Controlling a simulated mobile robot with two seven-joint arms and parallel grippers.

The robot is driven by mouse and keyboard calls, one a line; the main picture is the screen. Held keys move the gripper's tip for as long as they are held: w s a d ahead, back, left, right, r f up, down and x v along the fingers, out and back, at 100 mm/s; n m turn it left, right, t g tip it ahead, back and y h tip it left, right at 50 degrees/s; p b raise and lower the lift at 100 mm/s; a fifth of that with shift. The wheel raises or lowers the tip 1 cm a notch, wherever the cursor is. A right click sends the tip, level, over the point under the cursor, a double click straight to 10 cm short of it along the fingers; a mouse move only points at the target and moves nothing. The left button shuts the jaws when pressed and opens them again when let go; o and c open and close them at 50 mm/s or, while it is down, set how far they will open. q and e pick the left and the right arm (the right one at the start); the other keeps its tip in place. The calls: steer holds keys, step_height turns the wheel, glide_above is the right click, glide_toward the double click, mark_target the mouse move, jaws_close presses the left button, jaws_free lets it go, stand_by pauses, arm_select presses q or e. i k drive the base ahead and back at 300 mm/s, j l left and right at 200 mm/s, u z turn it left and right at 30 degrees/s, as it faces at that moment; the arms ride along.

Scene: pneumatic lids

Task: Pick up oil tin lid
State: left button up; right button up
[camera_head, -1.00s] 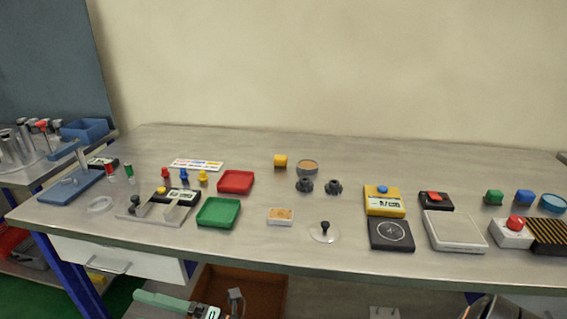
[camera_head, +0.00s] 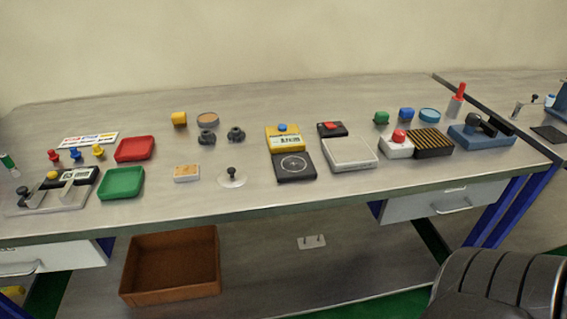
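A clear round disc with a black knob (camera_head: 232,177) lies on the front middle of the workbench; it looks like a lid, but I cannot tell for sure that it is the oil tin lid. A round grey tin with a brown top (camera_head: 207,119) stands farther back. Two dark knobbed pieces, one left (camera_head: 206,137) and one right (camera_head: 236,135), stand in front of it. Neither of my grippers shows. A dark ribbed part at the bottom right seems to be my own arm.
A small white-and-orange box (camera_head: 187,173) is left of the disc, and a black square pad (camera_head: 295,167) is right of it. Green (camera_head: 121,183) and red (camera_head: 135,148) trays stand to the left. A brown box (camera_head: 172,265) sits below the bench.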

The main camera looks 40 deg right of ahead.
mark_target(232, 178)
steer(key=i+l+z, duration=0.1)
steer(key=z, duration=0.25)
steer(key=i+z, duration=0.45)
steer(key=z, duration=0.2)
steer(key=i, duration=0.25)
steer(key=l+u, duration=0.1)
steer(key=u, duration=0.65)
steer(key=k+l+u, duration=0.25)
steer(key=u, duration=0.15)
steer(key=k+l+u, duration=0.6)
steer(key=k+l, duration=0.3)
steer(key=k, duration=0.15)
steer(key=i, duration=0.9)
steer(key=l, duration=0.1)
